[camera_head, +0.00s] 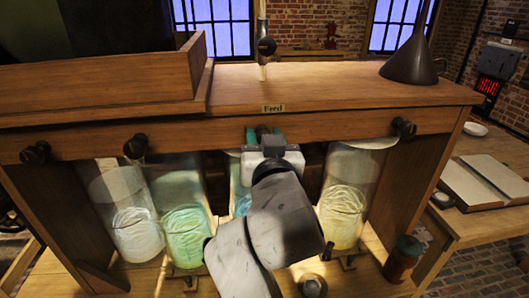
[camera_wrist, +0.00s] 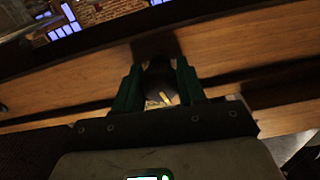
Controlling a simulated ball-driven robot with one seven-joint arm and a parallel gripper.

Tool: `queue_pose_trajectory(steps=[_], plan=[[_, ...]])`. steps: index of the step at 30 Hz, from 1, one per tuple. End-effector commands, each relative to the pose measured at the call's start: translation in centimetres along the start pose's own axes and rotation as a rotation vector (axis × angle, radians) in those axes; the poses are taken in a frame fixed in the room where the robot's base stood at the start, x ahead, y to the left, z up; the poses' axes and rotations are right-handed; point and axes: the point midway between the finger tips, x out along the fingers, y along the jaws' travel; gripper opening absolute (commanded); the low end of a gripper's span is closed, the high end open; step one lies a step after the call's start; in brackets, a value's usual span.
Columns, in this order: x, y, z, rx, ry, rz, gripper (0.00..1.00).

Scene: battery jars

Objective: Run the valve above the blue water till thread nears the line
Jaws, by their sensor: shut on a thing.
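My gripper (camera_head: 264,132) is at the front rail of the wooden bench, with its teal fingers closed on a dark round valve knob (camera_wrist: 160,78). In the head view the gripper hides this knob. Below it stands a glass jar with blue water (camera_head: 241,205), mostly covered by my arm. I cannot make out a thread or a line on this jar. In the wrist view the knob sits between the two gripper fingers (camera_wrist: 158,92), against the wooden rail.
Other dark valve knobs show on the rail at left (camera_head: 35,152), centre left (camera_head: 136,146) and right (camera_head: 403,128). Jars with pale (camera_head: 136,235), green (camera_head: 186,238) and yellow water (camera_head: 343,215) flank the blue one. A red-brown small jar (camera_head: 402,262) stands at right.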

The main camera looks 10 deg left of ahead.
Motion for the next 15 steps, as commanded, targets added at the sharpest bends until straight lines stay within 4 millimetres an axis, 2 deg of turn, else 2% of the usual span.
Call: queue_pose_trajectory(steps=[10, 15], plan=[[0.0, -0.08, 0.21, 0.041, -0.003, -0.002, 0.11], [-0.01, -0.12, 0.42, 0.221, -0.001, -0.003, 0.11]])
